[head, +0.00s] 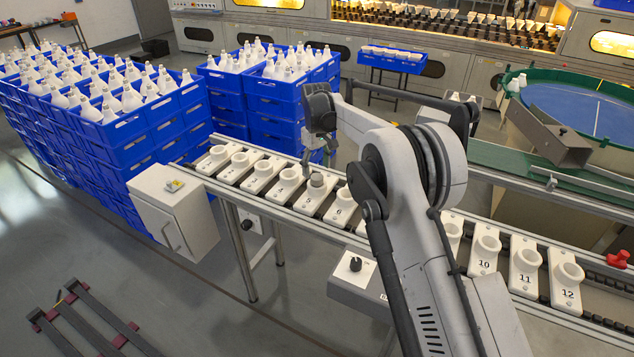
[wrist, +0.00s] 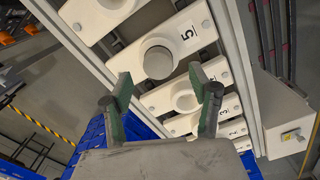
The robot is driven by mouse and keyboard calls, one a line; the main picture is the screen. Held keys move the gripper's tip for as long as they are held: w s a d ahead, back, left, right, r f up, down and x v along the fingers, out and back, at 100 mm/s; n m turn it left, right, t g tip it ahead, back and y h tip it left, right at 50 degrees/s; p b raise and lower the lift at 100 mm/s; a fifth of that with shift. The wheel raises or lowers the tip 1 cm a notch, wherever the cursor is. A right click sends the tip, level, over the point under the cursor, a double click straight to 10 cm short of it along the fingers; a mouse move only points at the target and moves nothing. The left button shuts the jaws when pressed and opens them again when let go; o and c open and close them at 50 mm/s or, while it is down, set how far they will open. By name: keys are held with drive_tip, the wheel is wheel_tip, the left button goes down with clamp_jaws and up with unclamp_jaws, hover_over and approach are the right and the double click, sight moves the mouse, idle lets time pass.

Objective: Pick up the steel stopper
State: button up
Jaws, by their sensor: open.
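The steel stopper (head: 316,181) is a short grey cylinder seated in the white socket plate numbered 5 on the conveyor. In the wrist view the stopper (wrist: 158,62) shows as a round grey top, just beyond my fingertips. My gripper (head: 319,155) is above the line near plate 5, fingers pointing down. In the wrist view my gripper (wrist: 161,82) is open and empty, its two green-padded fingers spread either side of the view's middle. The fingers look apart from the stopper; the exact height gap is unclear.
White socket plates line the conveyor; plate 12 (head: 567,278) is at the right end near a red clamp (head: 618,259). A white box (head: 175,212) stands at the left end. Blue crates (head: 130,150) of bulbs stand behind. My arm hides some middle plates.

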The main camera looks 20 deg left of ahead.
sight(317, 176)
wheel_tip(317, 176, down, 5)
drive_tip(key=shift+w+r, duration=0.1)
drive_tip(key=shift+r, duration=0.1)
drive_tip(key=c, duration=1.3)
drive_tip(key=shift+r, duration=0.1)
drive_tip(key=shift+c, duration=0.2)
